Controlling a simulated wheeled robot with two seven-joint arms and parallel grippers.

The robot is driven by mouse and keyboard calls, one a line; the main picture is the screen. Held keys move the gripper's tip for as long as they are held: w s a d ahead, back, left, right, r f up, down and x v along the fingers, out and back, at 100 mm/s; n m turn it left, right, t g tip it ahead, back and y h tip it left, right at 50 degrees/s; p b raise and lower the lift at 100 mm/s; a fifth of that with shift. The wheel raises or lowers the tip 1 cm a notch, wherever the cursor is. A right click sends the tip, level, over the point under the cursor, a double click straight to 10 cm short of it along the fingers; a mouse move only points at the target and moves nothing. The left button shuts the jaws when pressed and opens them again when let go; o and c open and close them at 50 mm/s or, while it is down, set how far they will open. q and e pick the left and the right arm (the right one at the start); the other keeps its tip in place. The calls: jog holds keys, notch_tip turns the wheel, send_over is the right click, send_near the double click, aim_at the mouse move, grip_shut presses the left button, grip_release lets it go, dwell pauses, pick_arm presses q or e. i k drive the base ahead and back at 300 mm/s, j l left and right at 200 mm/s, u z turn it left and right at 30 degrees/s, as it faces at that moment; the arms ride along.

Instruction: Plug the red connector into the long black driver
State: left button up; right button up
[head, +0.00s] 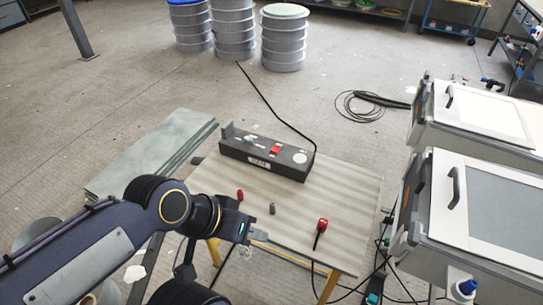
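The long black driver (238,149) lies on the wooden-topped table, with a red part (276,150) and a pale round disc (300,158) on its top. A black cable runs from its right end back over the floor. A red connector-like piece (322,224) with a short black tail is near the table's front right. A smaller red piece (240,194) stands nearer the left; I cannot tell which is the connector. My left gripper (259,236) is at the table's front edge, apart from both red pieces. Its fingers are too small to read. My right gripper is not in view.
A small grey cylinder (272,208) stands between the red pieces. Greenish sheets (150,155) are stacked left of the table (345,190). White-fronted cabinets (478,200) with cables stand close on the right. Grey drums (283,40) are at the back. Floor behind the table is mostly clear.

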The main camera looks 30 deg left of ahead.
aim_at(295, 164)
jog(key=i+j+z, duration=0.2)
jog(key=z, duration=0.25)
jog(key=i+j+z, duration=0.1)
jog(key=j+z, duration=0.35)
jog(key=l, duration=0.1)
